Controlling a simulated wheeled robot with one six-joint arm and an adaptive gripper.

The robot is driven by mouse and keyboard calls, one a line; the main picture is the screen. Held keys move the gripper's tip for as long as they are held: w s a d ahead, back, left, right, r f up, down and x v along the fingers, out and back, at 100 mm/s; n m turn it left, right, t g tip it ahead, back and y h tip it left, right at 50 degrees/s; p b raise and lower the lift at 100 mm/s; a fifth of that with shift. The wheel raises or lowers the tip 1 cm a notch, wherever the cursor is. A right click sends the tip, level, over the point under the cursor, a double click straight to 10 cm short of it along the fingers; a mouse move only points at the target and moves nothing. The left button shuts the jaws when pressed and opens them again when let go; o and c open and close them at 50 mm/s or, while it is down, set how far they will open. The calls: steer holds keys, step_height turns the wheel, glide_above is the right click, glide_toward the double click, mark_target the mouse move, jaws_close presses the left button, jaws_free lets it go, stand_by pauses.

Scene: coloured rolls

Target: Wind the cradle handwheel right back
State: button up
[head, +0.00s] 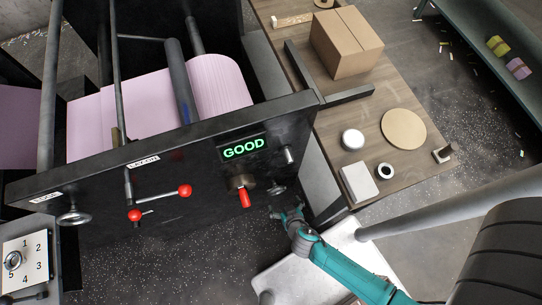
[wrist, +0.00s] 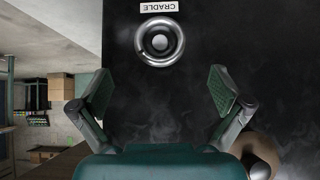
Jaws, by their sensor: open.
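The cradle handwheel is a small silver wheel with a round hub. It shows in the wrist view (wrist: 159,42) on a black panel, beside an upside-down label (wrist: 159,6) reading CRADLE. In the head view the small handwheel (head: 277,188) sits low on the right of the machine's front panel. My gripper (head: 283,211) is just in front of and below it. In the wrist view my gripper (wrist: 160,92) has its two fingers spread wide, with nothing between them. The wheel lies ahead of the fingertips, apart from them.
A brass fitting with a red handle (head: 244,196) is just left of the wheel. A display (head: 243,148) reads GOOD. Red-knobbed levers (head: 160,201) and another handwheel (head: 73,216) are farther left. A wooden table (head: 345,115) bearing a carton (head: 346,42) stands right.

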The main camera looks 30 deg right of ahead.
mark_target(278, 192)
steer(key=x, duration=1)
steer(key=shift+w+f, duration=0.15)
steer(key=shift+w, duration=0.05)
steer(key=c, duration=1)
